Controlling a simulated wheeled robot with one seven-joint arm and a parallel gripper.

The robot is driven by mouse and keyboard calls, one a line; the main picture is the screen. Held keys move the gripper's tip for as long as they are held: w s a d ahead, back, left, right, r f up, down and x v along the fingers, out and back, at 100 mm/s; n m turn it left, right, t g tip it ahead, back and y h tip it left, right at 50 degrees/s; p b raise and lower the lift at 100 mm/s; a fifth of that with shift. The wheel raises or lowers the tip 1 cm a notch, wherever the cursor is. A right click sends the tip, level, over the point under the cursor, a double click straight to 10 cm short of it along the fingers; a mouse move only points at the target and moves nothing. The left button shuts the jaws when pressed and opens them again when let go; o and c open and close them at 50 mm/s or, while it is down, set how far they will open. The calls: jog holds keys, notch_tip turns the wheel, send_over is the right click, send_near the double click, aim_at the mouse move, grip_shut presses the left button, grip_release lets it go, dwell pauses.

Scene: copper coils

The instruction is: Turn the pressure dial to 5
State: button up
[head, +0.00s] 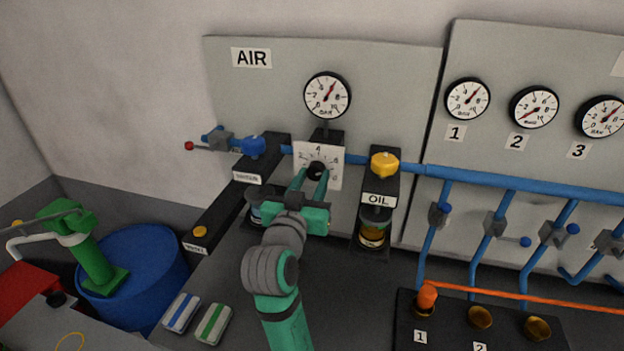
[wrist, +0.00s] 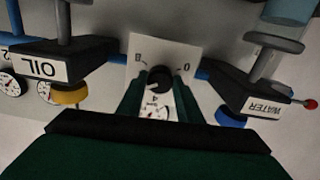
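The pressure dial is a black knob (head: 317,170) on a white scale plate (head: 332,183) under the AIR panel. It also shows in the wrist view as a black knob (wrist: 159,80) in front of its white plate (wrist: 180,55), upside down. My gripper (head: 310,180) reaches up to the knob, with a green finger on each side of it. In the wrist view the fingers (wrist: 159,98) stand apart around the knob; I cannot tell whether they touch it. The knob's pointer is too small to read. The AIR gauge (head: 327,95) above has a red needle tilted up and right.
An OIL unit with a yellow cap (head: 384,163) stands close to the right of the dial. A WATER unit with a blue cap (head: 254,146) stands to the left. A blue pipe (head: 470,178) runs along the wall. Two striped packets (head: 213,324) lie on the bench.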

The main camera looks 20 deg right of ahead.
jog(key=shift+s, duration=0.1)
jog(key=shift+n, duration=2.8)
jog(key=o, duration=1)
jog(key=shift+o, duration=0.2)
jog(key=v, duration=1)
jog(key=shift+s+a, duration=0.3)
